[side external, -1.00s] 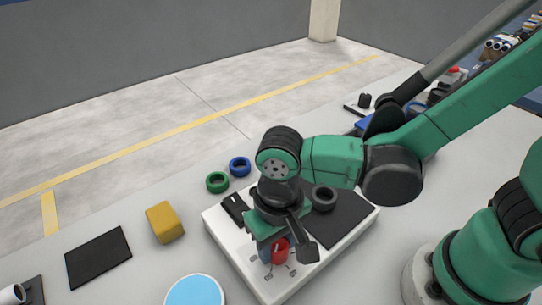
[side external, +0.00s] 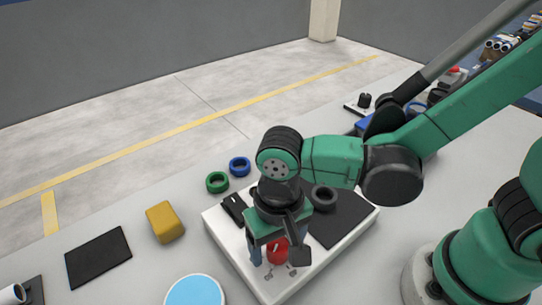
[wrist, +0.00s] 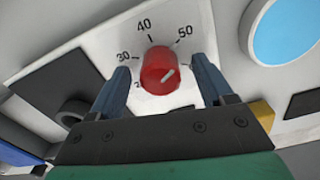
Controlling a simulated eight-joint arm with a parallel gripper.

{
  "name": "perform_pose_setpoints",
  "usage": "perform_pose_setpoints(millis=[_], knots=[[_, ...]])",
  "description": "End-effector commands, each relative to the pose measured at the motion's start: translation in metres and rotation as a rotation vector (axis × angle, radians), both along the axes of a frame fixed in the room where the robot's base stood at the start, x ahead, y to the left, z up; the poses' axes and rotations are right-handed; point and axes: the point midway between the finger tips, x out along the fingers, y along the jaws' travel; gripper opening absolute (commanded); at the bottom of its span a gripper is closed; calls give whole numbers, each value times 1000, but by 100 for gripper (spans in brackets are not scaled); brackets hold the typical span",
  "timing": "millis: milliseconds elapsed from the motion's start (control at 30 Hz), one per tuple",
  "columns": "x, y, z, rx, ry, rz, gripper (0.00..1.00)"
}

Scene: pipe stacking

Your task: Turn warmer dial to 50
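The red warmer dial (wrist: 158,66) sits on a white panel (wrist: 100,50) with black marks 30, 40 and 50 around it; a partly hidden 2 shows at lower left. A short white line on the dial slants up and right; I cannot tell its exact reading. My gripper (wrist: 161,72) is open, one blue finger on each side of the dial, with gaps visible between. In the side view the dial (side external: 276,252) is under my gripper (side external: 278,257), on the front part of the white warmer (side external: 232,252).
A black ring (side external: 323,197) lies on the warmer's dark plate (side external: 345,220). Green (side external: 217,182) and blue (side external: 239,167) rings lie behind the warmer. A yellow block (side external: 164,222), black mat (side external: 98,257) and light-blue disc (side external: 195,292) lie to the left.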

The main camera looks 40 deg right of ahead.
Motion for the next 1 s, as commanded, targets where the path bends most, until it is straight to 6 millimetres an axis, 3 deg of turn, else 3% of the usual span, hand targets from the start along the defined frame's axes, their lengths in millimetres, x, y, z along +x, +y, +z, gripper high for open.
perform_pose_setpoints(millis=[333,700,1000], knots=[[0,0,4,1,-1,0,73],[0,0,43,1,-1,0,73],[0,0,56,1,0,0,73]])
